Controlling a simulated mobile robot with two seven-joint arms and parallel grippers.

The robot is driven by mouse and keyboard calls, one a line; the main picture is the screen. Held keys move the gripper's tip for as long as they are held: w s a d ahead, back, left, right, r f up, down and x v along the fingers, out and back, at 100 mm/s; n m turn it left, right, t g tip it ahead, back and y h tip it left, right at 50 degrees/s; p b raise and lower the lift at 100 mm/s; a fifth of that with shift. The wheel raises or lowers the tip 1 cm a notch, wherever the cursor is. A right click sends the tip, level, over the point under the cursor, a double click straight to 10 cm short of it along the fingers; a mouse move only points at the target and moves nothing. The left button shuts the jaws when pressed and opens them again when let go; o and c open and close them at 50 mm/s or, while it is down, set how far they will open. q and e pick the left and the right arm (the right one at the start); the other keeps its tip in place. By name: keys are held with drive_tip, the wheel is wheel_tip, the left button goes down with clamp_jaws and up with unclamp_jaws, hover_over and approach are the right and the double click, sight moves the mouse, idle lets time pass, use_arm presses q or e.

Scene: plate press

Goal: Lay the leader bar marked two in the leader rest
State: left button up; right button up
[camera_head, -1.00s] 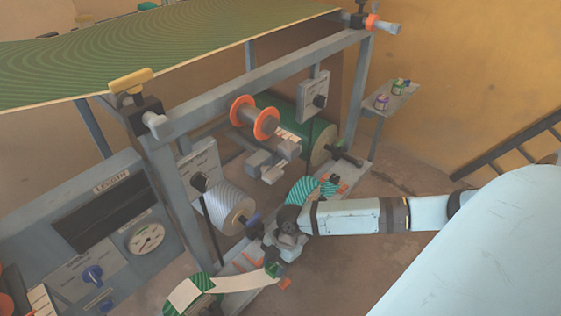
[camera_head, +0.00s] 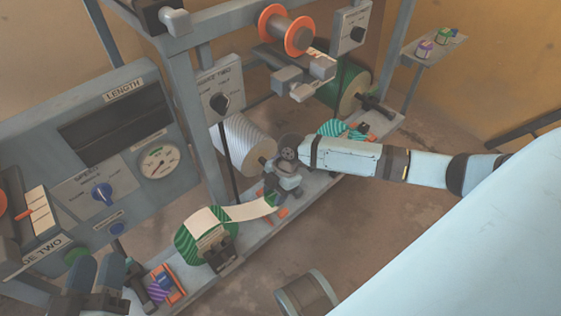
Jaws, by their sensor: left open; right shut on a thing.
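My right gripper (camera_head: 284,190) reaches in from the right over the narrow shelf. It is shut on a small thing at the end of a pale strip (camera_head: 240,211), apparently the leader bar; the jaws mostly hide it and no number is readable. A green patch (camera_head: 270,201) shows at the strip's end, just below the jaws. The strip runs left to a green-striped roll (camera_head: 188,246). Orange pieces on the shelf beneath the gripper may be the leader rest, but they are partly covered. My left gripper (camera_head: 103,285) is open at the lower left, its fingers apart.
A console with a dial (camera_head: 159,161) and a blue knob (camera_head: 102,193) stands at the left. A silvery roller (camera_head: 244,142) is behind the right gripper. An orange bracket (camera_head: 178,288) lies near the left gripper.

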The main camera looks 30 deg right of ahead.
drive_tip(key=w+b, duration=0.1)
drive_tip(key=w+f+b, duration=0.2)
drive_tip(key=shift+a, duration=0.25)
wheel_tip(320, 180, down, 4)
drive_tip(key=shift+f+b, duration=0.1)
drive_tip(key=shift+b, duration=0.8)
use_arm(q)
drive_tip(key=shift+w+a+f+m+g, duration=0.15)
drive_tip(key=shift+w+f+m, duration=0.15)
drive_tip(key=shift+f, duration=0.4)
drive_tip(key=shift+w+f+m+g, duration=0.1)
drive_tip(key=shift+w+f+m, duration=0.05)
drive_tip(key=shift+f+m, duration=0.4)
drive_tip(key=shift+w+a+f+m+g, duration=0.15)
drive_tip(key=shift+w+f+m, duration=0.1)
drive_tip(key=shift+f, duration=0.55)
use_arm(e)
drive_tip(key=shift+f, duration=0.45)
drive_tip(key=o, duration=1.1)
